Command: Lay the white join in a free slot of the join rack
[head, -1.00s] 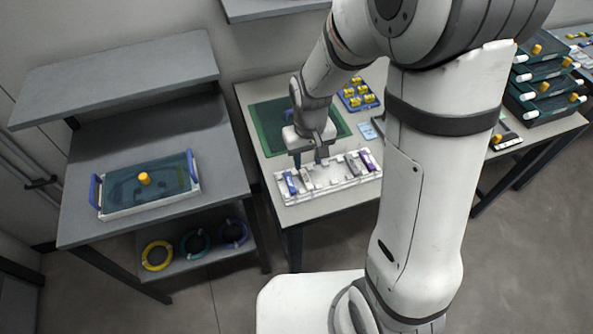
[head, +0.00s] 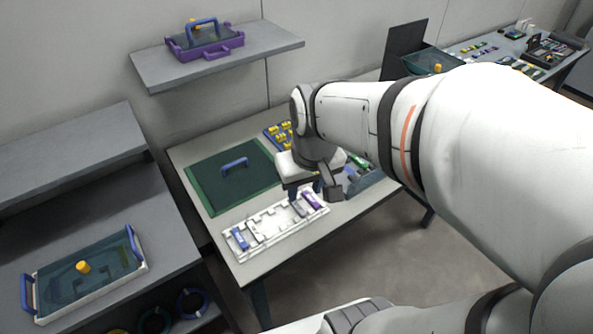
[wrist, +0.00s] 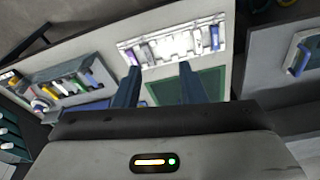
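The join rack (head: 272,232) is a pale slotted tray at the table's front edge. It also shows in the wrist view (wrist: 172,45). It holds a blue join (head: 240,238) and a white or light grey join (head: 254,231) near its left end, and a grey join (head: 298,208) and a purple join (head: 312,200) near its right end. Slots in its middle are empty. My gripper (wrist: 158,70) is open, with nothing visible between its fingers. In the head view it hangs near the rack's right end. I cannot tell which pale piece is the white join.
A green mat (head: 205,180) with a blue handle lies behind the rack. A grey tray (head: 368,184) of coloured pieces stands right of my gripper; the wrist view shows several in it. A blue holder (head: 272,132) with yellow pieces is behind. A lidded tray (head: 60,285) sits on the left table.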

